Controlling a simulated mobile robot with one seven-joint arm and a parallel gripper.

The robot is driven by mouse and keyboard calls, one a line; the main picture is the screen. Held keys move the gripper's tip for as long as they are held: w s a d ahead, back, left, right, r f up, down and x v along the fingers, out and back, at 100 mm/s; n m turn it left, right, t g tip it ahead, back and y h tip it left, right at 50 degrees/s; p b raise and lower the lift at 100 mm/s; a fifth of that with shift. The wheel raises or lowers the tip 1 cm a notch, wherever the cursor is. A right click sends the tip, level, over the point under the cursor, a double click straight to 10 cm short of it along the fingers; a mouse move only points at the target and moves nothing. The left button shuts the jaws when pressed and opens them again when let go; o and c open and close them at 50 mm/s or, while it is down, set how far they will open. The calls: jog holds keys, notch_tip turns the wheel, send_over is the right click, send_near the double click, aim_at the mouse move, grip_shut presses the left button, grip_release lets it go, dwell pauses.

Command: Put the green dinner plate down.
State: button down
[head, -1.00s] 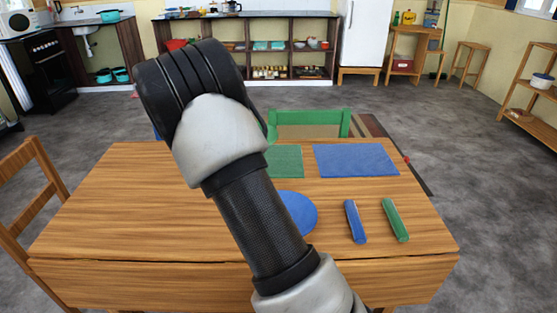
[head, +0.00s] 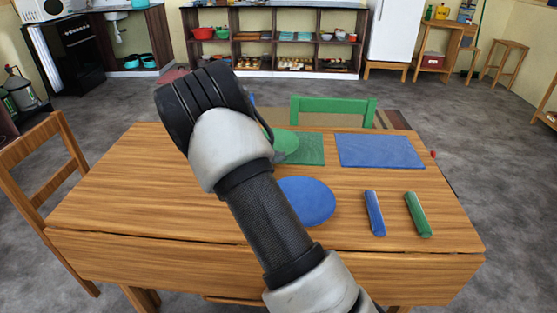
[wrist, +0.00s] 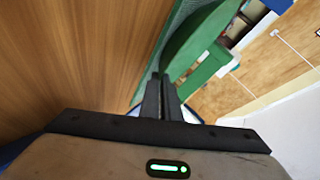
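The green dinner plate (head: 286,146) shows partly from behind my arm in the head view, over the left part of the green placemat (head: 312,150). In the wrist view the plate (wrist: 192,32) is seen steeply, with its near edge between the fingertips. My gripper (wrist: 159,78) is shut on that edge. My arm hides the gripper and part of the plate in the head view. I cannot tell whether the plate touches the mat or table.
The wooden table (head: 130,205) also bears a blue placemat (head: 380,151), a blue plate (head: 306,201), a blue bar (head: 374,213) and a green bar (head: 418,214). A green chair (head: 333,108) stands behind it, a wooden chair (head: 40,165) at left. The table's left part is clear.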

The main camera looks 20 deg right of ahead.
jog(key=shift+r, duration=0.1)
jog(key=shift+f, duration=0.25)
jog(key=c, duration=2.3)
grip_release()
